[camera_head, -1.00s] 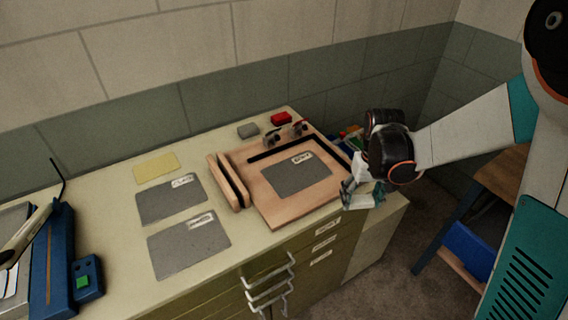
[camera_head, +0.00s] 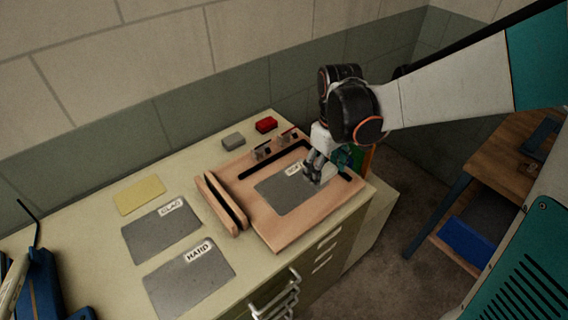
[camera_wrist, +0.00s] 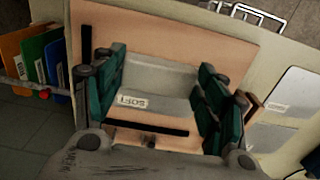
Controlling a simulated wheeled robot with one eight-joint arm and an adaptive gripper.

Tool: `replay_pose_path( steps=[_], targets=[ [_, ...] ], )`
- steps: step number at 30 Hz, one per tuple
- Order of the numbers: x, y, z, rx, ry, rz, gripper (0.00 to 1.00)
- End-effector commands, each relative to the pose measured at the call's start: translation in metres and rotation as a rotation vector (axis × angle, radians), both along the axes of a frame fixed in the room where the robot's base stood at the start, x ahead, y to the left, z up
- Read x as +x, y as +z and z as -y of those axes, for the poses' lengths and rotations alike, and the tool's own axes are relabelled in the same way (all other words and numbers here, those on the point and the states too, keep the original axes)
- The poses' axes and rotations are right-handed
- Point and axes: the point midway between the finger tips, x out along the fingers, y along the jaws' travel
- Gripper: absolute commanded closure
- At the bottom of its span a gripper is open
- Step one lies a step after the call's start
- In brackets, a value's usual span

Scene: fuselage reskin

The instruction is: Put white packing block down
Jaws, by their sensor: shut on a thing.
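My gripper (camera_head: 314,177) is over the right part of the tan wooden board (camera_head: 282,233), above a grey sheet (camera_head: 279,199) labelled SOFT. The SOFT label (camera_wrist: 132,101) shows between the fingers. In the head view the block is hidden by the gripper. I cannot tell whether it touches the sheet.
Left of the board are an upright slotted wooden piece (camera_head: 221,205), two grey sheets, one labelled HARD (camera_head: 190,280), and a yellow sheet (camera_head: 139,195). Grey (camera_head: 233,141) and red (camera_head: 266,125) blocks lie behind. Coloured folders (camera_wrist: 33,57) stand beside the counter.

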Motion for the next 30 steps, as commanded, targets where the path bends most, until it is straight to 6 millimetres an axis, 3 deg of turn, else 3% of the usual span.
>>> replay_pose_path(
  steps=[3,9,16,24,30],
  targets=[
    [0.001,-0.032,0.0,0.0,0.0,0.0,0.57],
    [0.001,-0.063,0.0,0.0,-0.001,0.0,0.57],
    [0.0,-0.076,0.0,0.0,-0.001,0.0,0.57],
    [0.001,-0.112,0.0,0.0,-0.001,0.0,0.57],
    [0.0,-0.111,0.0,0.0,-0.001,0.0,0.57]
  ],
)
